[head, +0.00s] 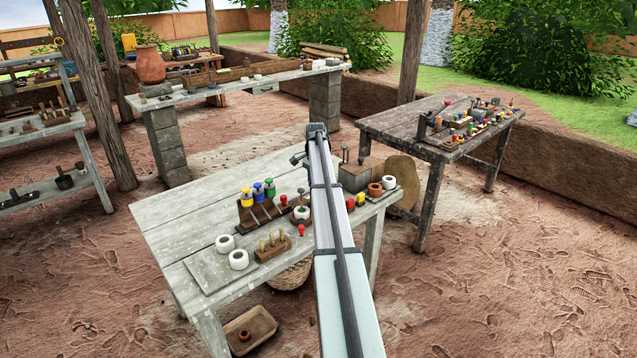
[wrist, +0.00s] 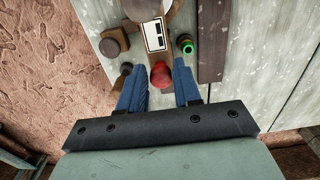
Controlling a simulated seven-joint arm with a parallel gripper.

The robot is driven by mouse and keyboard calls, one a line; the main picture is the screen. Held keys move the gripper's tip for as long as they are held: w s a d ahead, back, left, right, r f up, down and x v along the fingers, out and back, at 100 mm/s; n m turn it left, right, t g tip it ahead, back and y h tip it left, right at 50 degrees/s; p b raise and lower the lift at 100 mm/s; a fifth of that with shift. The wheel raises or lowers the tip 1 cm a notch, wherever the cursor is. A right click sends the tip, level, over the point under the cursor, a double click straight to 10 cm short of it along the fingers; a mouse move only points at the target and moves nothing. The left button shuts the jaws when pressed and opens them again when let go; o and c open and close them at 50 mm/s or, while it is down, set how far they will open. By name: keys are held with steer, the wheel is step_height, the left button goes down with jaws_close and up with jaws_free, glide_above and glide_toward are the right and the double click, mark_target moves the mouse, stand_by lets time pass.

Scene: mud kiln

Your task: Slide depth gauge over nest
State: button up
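In the wrist view, a red rounded knob (wrist: 160,75) shows between the blue fingertips of my gripper (wrist: 156,76). The fingers are apart, with a narrow gap on each side of the knob; I cannot tell how far below the tips it lies. A white plate with black marks (wrist: 154,36) is just beyond the knob. I cannot tell for sure which part is the depth gauge or the nest. In the head view my arm hides most of the gripper; several small red knobs stand on the near table (head: 190,235), one red knob (head: 301,230) near its front edge.
In the wrist view, a black cylinder with a green ring (wrist: 185,44) is to the right and a brown block with a dark knob (wrist: 112,43) to the left. In the head view, white rings (head: 238,260) and a peg block (head: 272,248) sit front left. The table's left part is bare.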

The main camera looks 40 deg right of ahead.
steer(key=o, duration=0.3)
steer(key=shift+d, duration=0.15)
steer(key=shift+o, duration=0.2)
step_height(320, 180, up, 14)
stand_by(0.4)
steer(key=shift+f, duration=0.1)
stand_by(0.3)
